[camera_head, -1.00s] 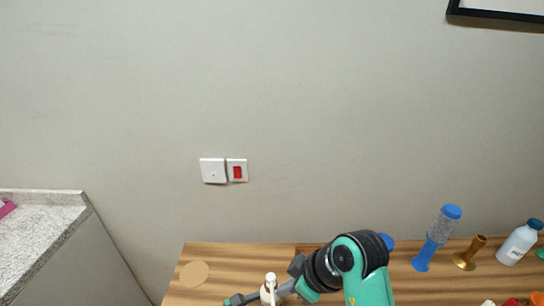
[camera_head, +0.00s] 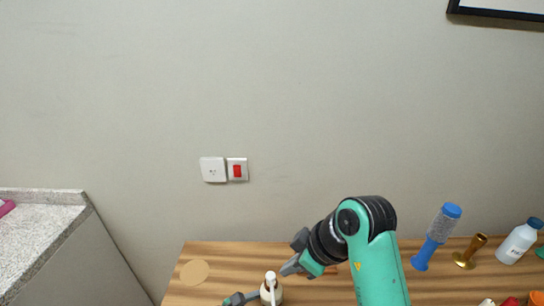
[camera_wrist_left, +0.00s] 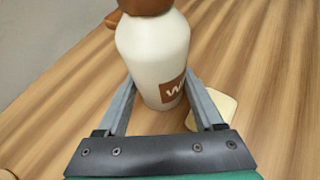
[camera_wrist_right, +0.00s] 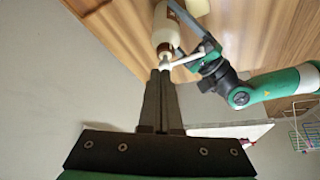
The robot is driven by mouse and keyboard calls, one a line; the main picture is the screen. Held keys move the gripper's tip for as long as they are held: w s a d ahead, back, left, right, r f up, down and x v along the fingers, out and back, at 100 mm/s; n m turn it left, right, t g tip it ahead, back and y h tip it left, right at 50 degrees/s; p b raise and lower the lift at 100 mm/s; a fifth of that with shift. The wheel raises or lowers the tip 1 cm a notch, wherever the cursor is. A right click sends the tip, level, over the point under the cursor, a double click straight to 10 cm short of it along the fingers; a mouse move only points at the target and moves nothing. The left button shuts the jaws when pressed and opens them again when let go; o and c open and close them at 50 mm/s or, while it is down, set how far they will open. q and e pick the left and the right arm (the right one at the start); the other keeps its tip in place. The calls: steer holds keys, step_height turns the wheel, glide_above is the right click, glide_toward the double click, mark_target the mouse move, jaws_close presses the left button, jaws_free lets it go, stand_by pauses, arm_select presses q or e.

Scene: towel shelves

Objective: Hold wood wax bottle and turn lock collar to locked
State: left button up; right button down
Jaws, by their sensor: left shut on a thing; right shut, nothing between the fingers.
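The wood wax bottle (camera_head: 278,293) stands at the front edge of the head view, cut off below, with a white spout on top. In the left wrist view its cream body (camera_wrist_left: 152,55) has a brown label, and the brown lock collar (camera_wrist_left: 147,6) is cut off at the top. My left gripper (camera_head: 247,298) is shut around the body, one finger on each side. My right gripper (camera_head: 287,270) is shut and empty, above and beside the bottle top. In the right wrist view its fingertips (camera_wrist_right: 160,74) are close to the white spout (camera_wrist_right: 187,60) and brown collar (camera_wrist_right: 165,47).
A round tan disc (camera_head: 194,272) lies at the left. The table between is mostly clear.

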steer(key=shift+f, duration=3.45)
steer(key=shift+a, duration=0.35)
steer(key=shift+s+a, duration=0.4)
steer(key=shift+s, duration=0.1)
steer(key=shift+d, duration=0.1)
steer(key=shift+s+d, duration=0.25)
steer(key=shift+d, duration=0.05)
step_height(320, 180, up, 6)
glide_above(277, 288)
steer(key=s+d, duration=0.2)
steer(key=shift+a, duration=0.15)
arm_select(q)
steer(key=o, duration=1)
